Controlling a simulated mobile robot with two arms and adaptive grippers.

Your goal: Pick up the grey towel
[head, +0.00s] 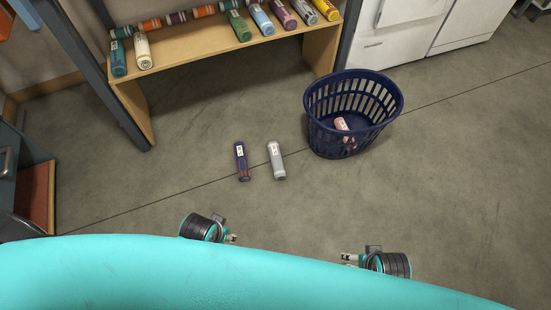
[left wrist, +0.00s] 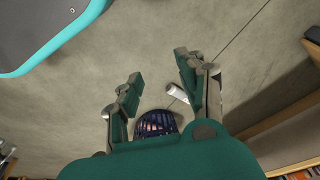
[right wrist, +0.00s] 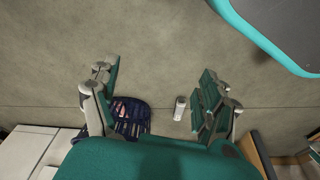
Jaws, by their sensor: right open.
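The grey towel (head: 276,160) is a rolled cylinder with a white label, lying on the concrete floor. It also shows between the fingers in the left wrist view (left wrist: 177,92) and beside a finger in the right wrist view (right wrist: 179,108). My left gripper (head: 233,239) is at the lower middle of the head view, nearer to me than the towel. Its fingers stand apart and empty in the left wrist view (left wrist: 159,72). My right gripper (head: 346,260) is to the lower right of the towel, open and empty in the right wrist view (right wrist: 158,73). Neither touches the towel.
A dark blue rolled towel (head: 242,161) lies just left of the grey one. A navy slotted basket (head: 352,126) with a pink roll (head: 342,126) inside stands to the right. A wooden shelf (head: 200,45) with several rolled towels stands behind. White appliances (head: 385,45) are at the back right.

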